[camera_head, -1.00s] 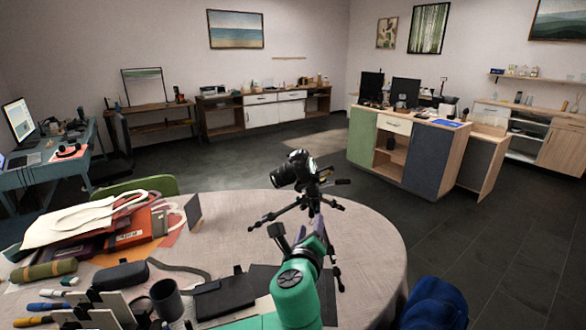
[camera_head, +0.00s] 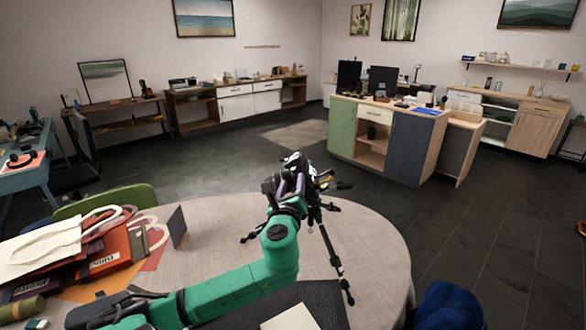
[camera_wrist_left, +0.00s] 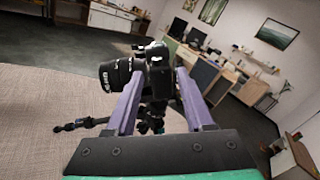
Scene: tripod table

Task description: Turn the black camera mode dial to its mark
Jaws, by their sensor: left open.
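The black camera (camera_head: 296,160) sits on its tripod (camera_head: 332,250) on the round table, partly hidden behind my left gripper (camera_head: 286,184) in the head view. In the left wrist view the camera (camera_wrist_left: 155,72) shows between and beyond the purple fingers of the left gripper (camera_wrist_left: 159,82), with its lens pointing left. The fingers are apart, one on each side of the camera body. I cannot tell whether they touch it. The mode dial and its mark are too small to make out. My right gripper is not in view.
The round table (camera_head: 370,238) has bare cloth right of the tripod. Bags (camera_head: 48,245) and an orange folder (camera_head: 110,262) lie at the left. A green chair (camera_head: 105,202) and a blue chair (camera_head: 448,305) stand at the table's edge.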

